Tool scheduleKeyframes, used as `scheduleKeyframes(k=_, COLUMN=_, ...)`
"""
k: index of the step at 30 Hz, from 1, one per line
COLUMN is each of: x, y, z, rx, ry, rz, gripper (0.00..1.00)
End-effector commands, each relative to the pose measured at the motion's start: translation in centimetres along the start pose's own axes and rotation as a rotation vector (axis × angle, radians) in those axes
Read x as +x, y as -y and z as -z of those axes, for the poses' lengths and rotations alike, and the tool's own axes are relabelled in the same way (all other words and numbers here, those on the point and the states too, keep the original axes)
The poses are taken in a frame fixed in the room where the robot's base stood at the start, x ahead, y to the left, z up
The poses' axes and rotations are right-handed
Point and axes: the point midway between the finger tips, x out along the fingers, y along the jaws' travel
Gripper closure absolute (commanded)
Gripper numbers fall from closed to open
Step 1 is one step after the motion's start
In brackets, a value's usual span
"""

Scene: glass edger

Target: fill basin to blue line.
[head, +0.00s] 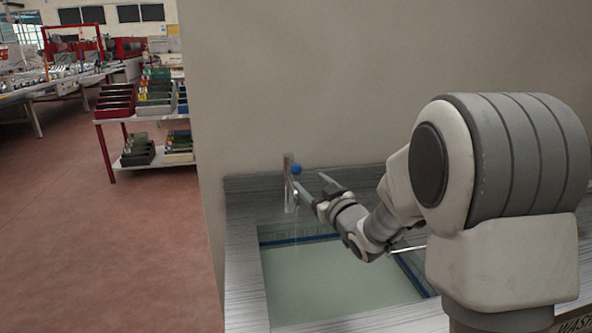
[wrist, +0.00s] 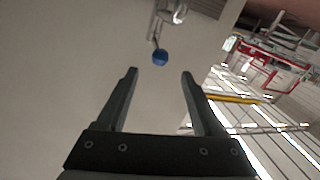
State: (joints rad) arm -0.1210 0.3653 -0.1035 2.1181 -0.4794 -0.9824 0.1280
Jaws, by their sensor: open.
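The basin (head: 262,293) is set into a grey streaked counter. A dark blue line (head: 300,239) runs along its inner walls, with a pale greenish surface below it; I cannot tell the exact water level. A metal tap (head: 289,190) with a blue knob (head: 297,169) stands at the basin's back edge. I cannot tell whether water runs from it. My gripper (head: 311,184) is open and empty, close to the tap. In the wrist view the blue knob (wrist: 160,57) lies just beyond and between my fingertips (wrist: 160,73), apart from both.
A plain wall (head: 320,90) rises behind the counter (head: 243,270). My arm hides the basin's right part. A thin pale rod (head: 406,248) shows by the basin's right side. A shelf rack (head: 150,120) with coloured bins stands at back left, beyond open reddish floor (head: 110,250).

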Motion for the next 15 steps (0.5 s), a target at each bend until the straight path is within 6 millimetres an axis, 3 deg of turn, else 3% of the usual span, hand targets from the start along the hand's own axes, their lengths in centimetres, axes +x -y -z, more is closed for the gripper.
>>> scheduleKeyframes(k=9, x=6.0, y=0.1, z=-0.1, rx=-0.002, ry=0.001, rz=0.001, gripper=0.31)
scheduleKeyframes(k=15, x=8.4, y=0.0, z=0.0, rx=-0.001, ry=0.0, rz=0.0, gripper=0.31)
